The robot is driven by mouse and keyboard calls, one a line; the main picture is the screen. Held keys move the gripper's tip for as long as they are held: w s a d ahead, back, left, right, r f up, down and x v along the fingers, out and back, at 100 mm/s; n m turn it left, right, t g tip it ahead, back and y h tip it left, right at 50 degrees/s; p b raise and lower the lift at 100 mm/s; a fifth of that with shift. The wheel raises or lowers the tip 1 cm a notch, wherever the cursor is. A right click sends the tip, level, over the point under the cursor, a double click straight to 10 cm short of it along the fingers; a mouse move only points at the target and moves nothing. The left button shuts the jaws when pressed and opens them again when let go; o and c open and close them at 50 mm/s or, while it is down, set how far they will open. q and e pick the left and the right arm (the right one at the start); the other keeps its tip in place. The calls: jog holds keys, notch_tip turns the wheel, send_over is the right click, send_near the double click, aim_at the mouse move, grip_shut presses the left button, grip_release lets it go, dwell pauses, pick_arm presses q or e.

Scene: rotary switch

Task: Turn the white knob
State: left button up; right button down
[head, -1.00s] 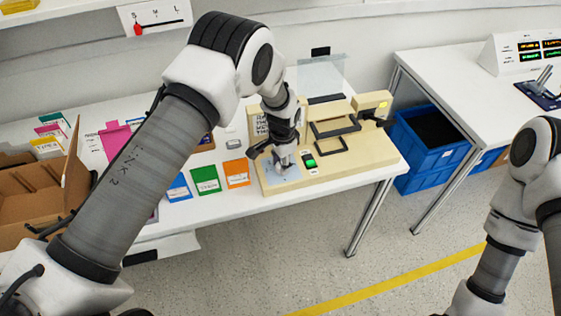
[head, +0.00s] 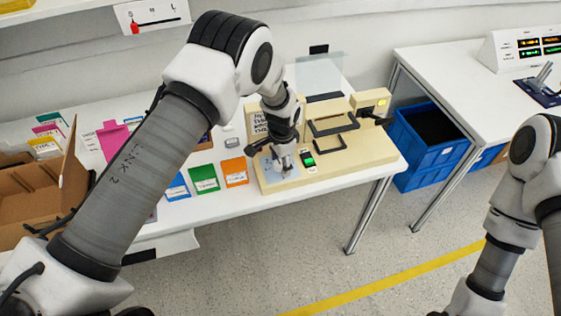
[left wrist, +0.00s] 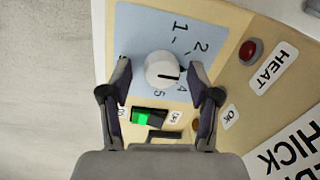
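The white knob (left wrist: 163,70) is round and sits on a light blue dial plate (left wrist: 140,22) in the left wrist view. Its black line points right in that view. The printed numbers 1, 2, 4 and 5 show around it; the right finger hides the stretch between 2 and 4. My left gripper (left wrist: 160,74) is open. Its fingers stand on either side of the knob, with a gap to it on both sides. In the head view my left gripper (head: 274,159) is over the plate and covers the knob. My right gripper is out of view.
The knob's cream machine (head: 370,150) stands on a white table (head: 220,208). A lit green switch (left wrist: 147,117) and a red button (left wrist: 250,50) are near the dial. Coloured cards and a cardboard box (head: 40,195) lie left; a blue crate (head: 425,155) stands right.

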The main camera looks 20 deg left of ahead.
pick_arm(q)
notch_tip(320, 180, up, 12)
jog(key=shift+s+d, duration=0.2)
jog(key=shift+d, duration=0.05)
jog(key=shift+f, duration=0.1)
dwell(0.4)
